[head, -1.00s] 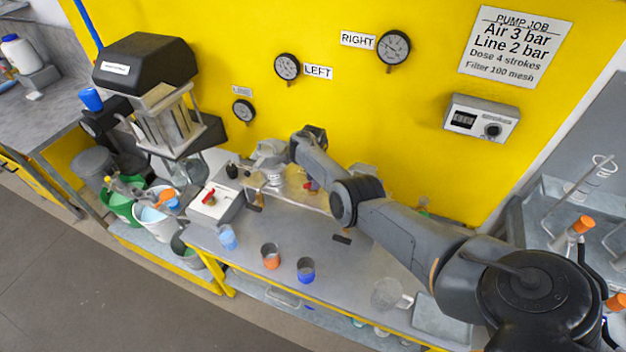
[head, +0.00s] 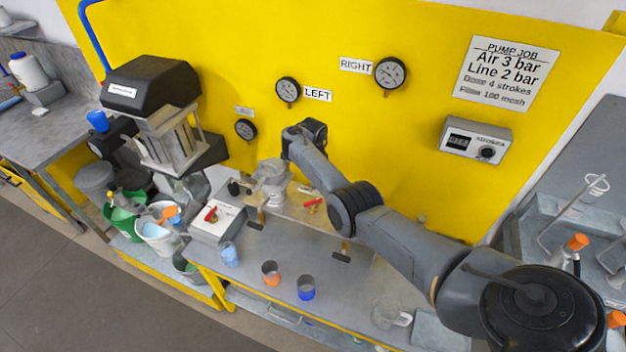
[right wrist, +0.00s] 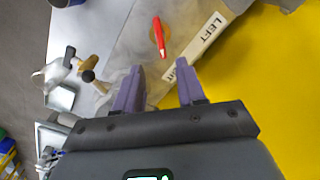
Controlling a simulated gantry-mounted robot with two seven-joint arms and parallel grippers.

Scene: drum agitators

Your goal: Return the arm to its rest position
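My right arm (head: 400,235) enters the head view from the lower right and reaches over the bench to the yellow wall. Its wrist (head: 303,140) is raised above the back of the bench, and its fingers cannot be made out there. In the right wrist view, my right gripper (right wrist: 158,83) has two purple fingers spread apart with nothing held between them. A red valve handle (right wrist: 159,36) beside a LEFT label (right wrist: 200,40) lies beyond the fingertips, apart from them. My left gripper is not in view.
The bench (head: 325,260) carries an orange cup (head: 271,273), a blue cup (head: 306,288) and a clear jug (head: 388,312). A red-switched box (head: 216,217) stands at its left. Gauges and a control box (head: 475,141) project from the wall. Glassware stands at far right.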

